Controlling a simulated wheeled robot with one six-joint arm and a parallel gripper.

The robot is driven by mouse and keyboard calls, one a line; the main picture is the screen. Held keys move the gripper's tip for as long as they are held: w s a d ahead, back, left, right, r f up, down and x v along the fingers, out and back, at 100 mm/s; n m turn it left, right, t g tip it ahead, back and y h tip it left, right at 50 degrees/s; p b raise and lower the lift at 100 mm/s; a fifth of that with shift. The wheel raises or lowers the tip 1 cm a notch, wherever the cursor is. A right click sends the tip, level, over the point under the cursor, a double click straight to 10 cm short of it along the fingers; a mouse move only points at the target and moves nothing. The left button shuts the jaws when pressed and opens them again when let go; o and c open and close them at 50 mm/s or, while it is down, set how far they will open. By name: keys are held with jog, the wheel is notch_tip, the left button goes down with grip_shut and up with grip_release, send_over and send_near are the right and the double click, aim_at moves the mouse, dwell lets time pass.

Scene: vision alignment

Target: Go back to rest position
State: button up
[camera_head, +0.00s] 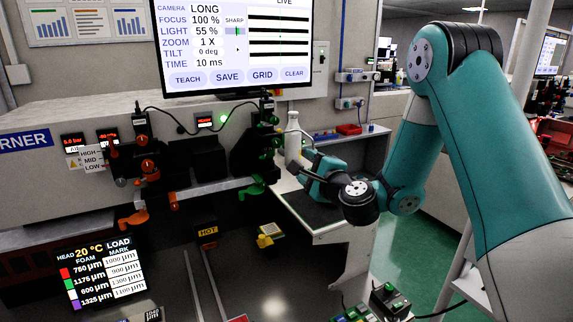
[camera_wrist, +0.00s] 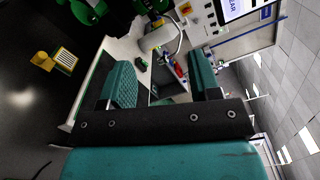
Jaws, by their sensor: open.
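My gripper (camera_head: 300,163) is at the centre right of the head view, at the end of my teal arm, in front of a white bottle (camera_head: 292,136). In the wrist view my gripper (camera_wrist: 160,85) shows two teal fingers standing well apart. No held object shows between them. The fingertips are partly hidden in the head view by the wrist and a dark joint.
A large screen (camera_head: 235,45) hangs above a bench carrying black fixtures with orange and green knobs (camera_head: 135,219). A yellow block (camera_head: 268,240) lies on the dark surface below. A small display (camera_head: 100,273) stands at lower left. Green floor (camera_head: 415,250) is open at right.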

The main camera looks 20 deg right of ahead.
jog(key=s+a+r+n+g+y, duration=0.2)
jog(key=s+a+n+g+y, duration=0.35)
jog(key=a+n, duration=0.4)
jog(key=s+a+r+n+g+y, duration=0.2)
jog(key=s+a+n+g+y, duration=0.2)
jog(key=s+a+n, duration=0.5)
jog(key=s+d+n+g+h, duration=0.1)
jog(key=s+n+g+h, duration=0.2)
jog(key=s, duration=0.6)
jog(key=s+d+f+n+g+h, duration=0.1)
jog(key=s+n+g+h, duration=0.2)
jog(key=s, duration=0.7)
jog(key=n+g, duration=0.2)
jog(key=n, duration=0.1)
jog(key=shift+d+f+n, duration=0.25)
jog(key=shift+n, duration=0.1)
jog(key=shift+g+h, duration=0.25)
